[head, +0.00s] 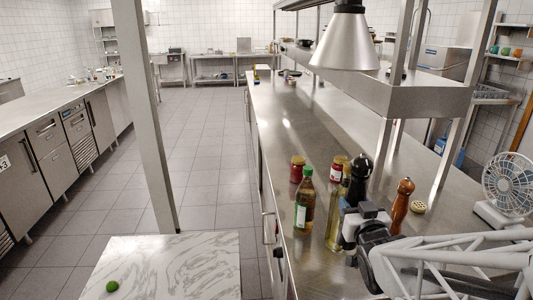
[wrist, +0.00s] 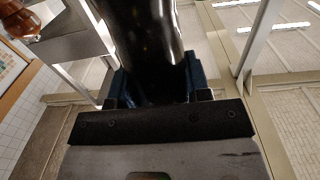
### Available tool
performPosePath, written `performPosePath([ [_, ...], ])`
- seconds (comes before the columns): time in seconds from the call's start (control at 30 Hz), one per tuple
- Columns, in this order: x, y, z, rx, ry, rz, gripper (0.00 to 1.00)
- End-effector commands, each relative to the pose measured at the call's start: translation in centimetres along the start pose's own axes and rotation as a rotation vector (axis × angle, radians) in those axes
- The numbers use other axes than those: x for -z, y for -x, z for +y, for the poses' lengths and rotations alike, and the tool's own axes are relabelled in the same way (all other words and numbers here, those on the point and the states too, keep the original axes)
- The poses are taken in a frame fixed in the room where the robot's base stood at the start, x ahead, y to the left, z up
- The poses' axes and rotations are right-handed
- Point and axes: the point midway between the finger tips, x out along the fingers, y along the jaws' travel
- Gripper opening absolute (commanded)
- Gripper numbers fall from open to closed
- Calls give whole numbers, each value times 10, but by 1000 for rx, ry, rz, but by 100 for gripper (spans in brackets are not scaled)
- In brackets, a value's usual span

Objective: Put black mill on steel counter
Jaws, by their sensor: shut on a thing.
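The black mill (head: 359,178) stands upright in the head view, over the near part of the steel counter (head: 290,110). My gripper (head: 358,208) is shut on its lower part. In the wrist view the glossy black body of the mill (wrist: 146,45) rises between the blue-grey fingers of my gripper (wrist: 152,82). The mill's base is hidden behind my gripper in the head view, so I cannot tell whether it touches the counter.
A brown mill (head: 401,206) and a fan (head: 507,185) are right. A lamp (head: 345,45) hangs above. A marble top (head: 175,265) bears a lime (head: 112,286).

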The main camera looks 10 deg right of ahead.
Motion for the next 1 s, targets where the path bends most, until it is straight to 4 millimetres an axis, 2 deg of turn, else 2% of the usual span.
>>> performPosePath([
  [0.4, -38, -10, 71, -158, 0, -2, 12],
  [0.53, -47, -10, 88, -197, 0, -2, 12],
  [0.7, -53, -10, 99, -222, 1, 0, 12],
  [1.0, -54, -10, 101, -227, 1, 0, 12],
])
